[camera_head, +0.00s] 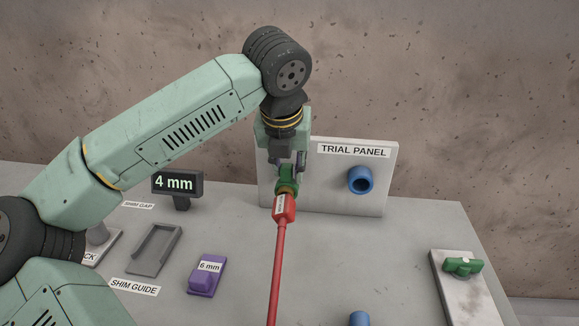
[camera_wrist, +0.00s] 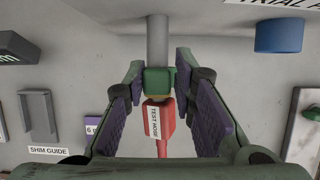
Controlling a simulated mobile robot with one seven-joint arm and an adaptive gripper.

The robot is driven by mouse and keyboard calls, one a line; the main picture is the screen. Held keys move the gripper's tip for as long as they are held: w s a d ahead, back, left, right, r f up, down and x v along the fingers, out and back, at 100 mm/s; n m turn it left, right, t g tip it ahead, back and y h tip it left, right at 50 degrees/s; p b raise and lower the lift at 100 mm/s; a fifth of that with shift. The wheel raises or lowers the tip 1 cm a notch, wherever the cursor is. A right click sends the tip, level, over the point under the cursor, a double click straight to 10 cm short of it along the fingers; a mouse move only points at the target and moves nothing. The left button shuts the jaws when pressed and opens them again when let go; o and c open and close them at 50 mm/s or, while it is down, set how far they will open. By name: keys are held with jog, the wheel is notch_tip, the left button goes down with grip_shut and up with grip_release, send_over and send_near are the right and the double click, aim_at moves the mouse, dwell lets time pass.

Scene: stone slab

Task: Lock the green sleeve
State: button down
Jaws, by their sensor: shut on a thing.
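The green sleeve (camera_head: 286,181) sits at the trial panel (camera_head: 334,203), between a grey pipe (camera_wrist: 157,40) and a red hose end (camera_head: 284,209) labelled as a test hose. In the wrist view the sleeve (camera_wrist: 158,81) is upright in the picture, with the pipe above and the red end (camera_wrist: 159,119) below. My gripper (camera_head: 287,166) is shut on the sleeve, one finger on each side; it also shows in the wrist view (camera_wrist: 159,76). Whether the sleeve is turned or locked cannot be told. The fingers hide its sides.
A red hose (camera_head: 277,275) runs toward the front edge. A blue port (camera_head: 360,180) is on the panel's right. A purple 6 mm block (camera_head: 206,274), grey shim guide (camera_head: 154,250) and 4 mm display (camera_head: 178,185) stand left. A green handle (camera_head: 463,266) is on a plate right.

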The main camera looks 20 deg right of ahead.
jog(key=c, duration=1.4)
grip_release()
jog(key=shift+s+a, duration=0.1)
jog(key=shift+a, duration=0.3)
jog(key=shift+c, duration=0.2)
jog(key=shift+d, duration=0.1)
jog(key=v, duration=1.2)
